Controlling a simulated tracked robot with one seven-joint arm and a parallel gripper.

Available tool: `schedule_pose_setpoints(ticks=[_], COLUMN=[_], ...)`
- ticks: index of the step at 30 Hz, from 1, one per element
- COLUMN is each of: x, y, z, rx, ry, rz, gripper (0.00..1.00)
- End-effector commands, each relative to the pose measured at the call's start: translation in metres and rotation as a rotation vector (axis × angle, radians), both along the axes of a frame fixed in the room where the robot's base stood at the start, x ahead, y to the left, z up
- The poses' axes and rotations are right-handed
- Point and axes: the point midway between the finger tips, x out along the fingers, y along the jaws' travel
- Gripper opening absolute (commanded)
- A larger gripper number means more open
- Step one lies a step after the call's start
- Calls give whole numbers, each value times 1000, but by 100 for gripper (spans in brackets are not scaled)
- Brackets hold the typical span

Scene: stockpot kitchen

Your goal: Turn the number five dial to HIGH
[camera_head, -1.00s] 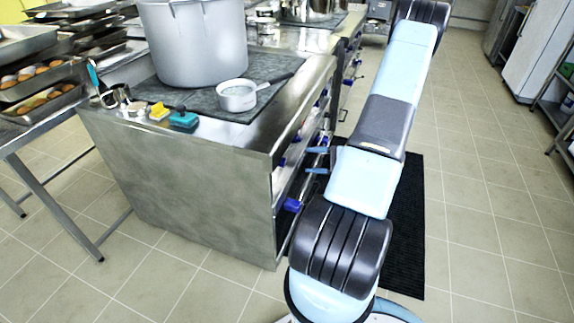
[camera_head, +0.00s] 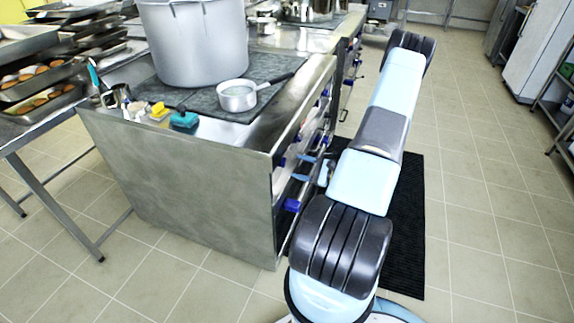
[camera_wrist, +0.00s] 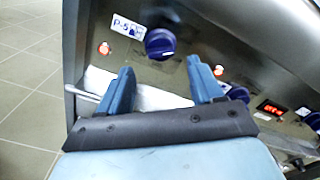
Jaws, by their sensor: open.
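The number five dial (camera_wrist: 160,43) is a dark blue round knob on the steel stove front, just right of a white P-5 label (camera_wrist: 128,27) in the wrist view. My gripper (camera_wrist: 159,66) is open, its two blue fingers pointing at the panel. The dial shows beyond the gap between the fingertips, nothing between them. I cannot read the dial's setting or tell whether a finger touches the panel. In the head view my gripper (camera_head: 296,167) is at the stove's front, partly hidden by my arm.
A second blue knob (camera_wrist: 237,94) sits right of my right finger, partly hidden. A red lit indicator (camera_wrist: 104,48) and a red display (camera_wrist: 270,108) are on the panel. A rail (camera_wrist: 85,94) runs below the dial. A large pot (camera_head: 197,45) and saucepan (camera_head: 237,96) stand on the stove top.

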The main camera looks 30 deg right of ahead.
Motion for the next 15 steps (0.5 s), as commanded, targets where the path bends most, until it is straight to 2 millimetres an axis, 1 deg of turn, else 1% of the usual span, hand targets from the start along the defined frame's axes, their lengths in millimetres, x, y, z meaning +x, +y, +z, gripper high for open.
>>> schedule_pose_setpoints(ticks=[3,7,12,15], x=[16,30,40,43], y=[13,23,31,33], z=[0,0,0,0], rx=[0,0,0,0], ry=[0,0,0,1], rz=[2,1,1,-1], gripper=[66,66,66,66])
